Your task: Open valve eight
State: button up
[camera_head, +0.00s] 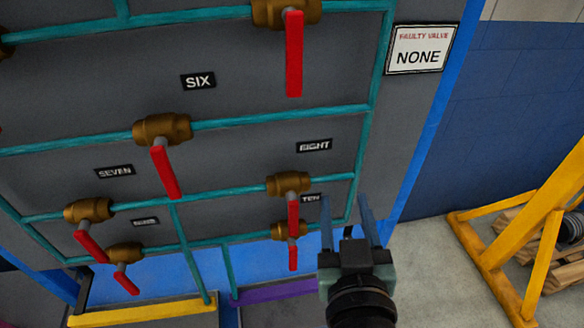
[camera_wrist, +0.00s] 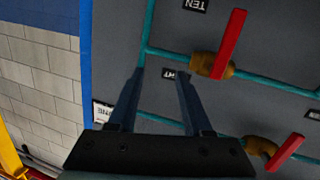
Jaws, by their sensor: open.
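The EIGHT label (camera_head: 314,145) is on the grey panel, with brass valve eight (camera_head: 288,184) just below it on a teal pipe. Its red handle (camera_head: 293,215) hangs down, across the pipe, and overlaps the lower valve in the head view. My gripper (camera_head: 345,203) is open and empty, to the right of the handle and apart from it. The wrist view is upside down. There, valve eight (camera_wrist: 212,66) and its red handle (camera_wrist: 231,45) are right of my open fingers (camera_wrist: 161,75). One finger partly hides the EIGHT label (camera_wrist: 169,75).
The valve near the TEN label (camera_head: 311,198) sits close below valve eight. Valve six (camera_head: 162,130) and valve seven (camera_head: 88,209) are to the left. A sign reading NONE (camera_head: 418,48) is at upper right. A yellow frame (camera_head: 515,240) stands on the floor at right.

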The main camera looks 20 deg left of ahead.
aim_at(290, 211)
jog(key=s+a+f+n+g+y+p, duration=0.1)
jog(key=s+a+f+g+y+p, duration=0.2)
jog(key=s+p, duration=0.5)
jog(key=shift+g+h, duration=0.6)
jog(key=shift+h, duration=0.1)
jog(key=x, duration=0.4)
jog(key=p+x, duration=0.1)
jog(key=x, duration=0.3)
jog(key=p+x, duration=0.1)
jog(key=x, duration=0.3)
jog(key=shift+w+r, duration=0.25)
jog(key=shift+w, duration=0.2)
grip_shut()
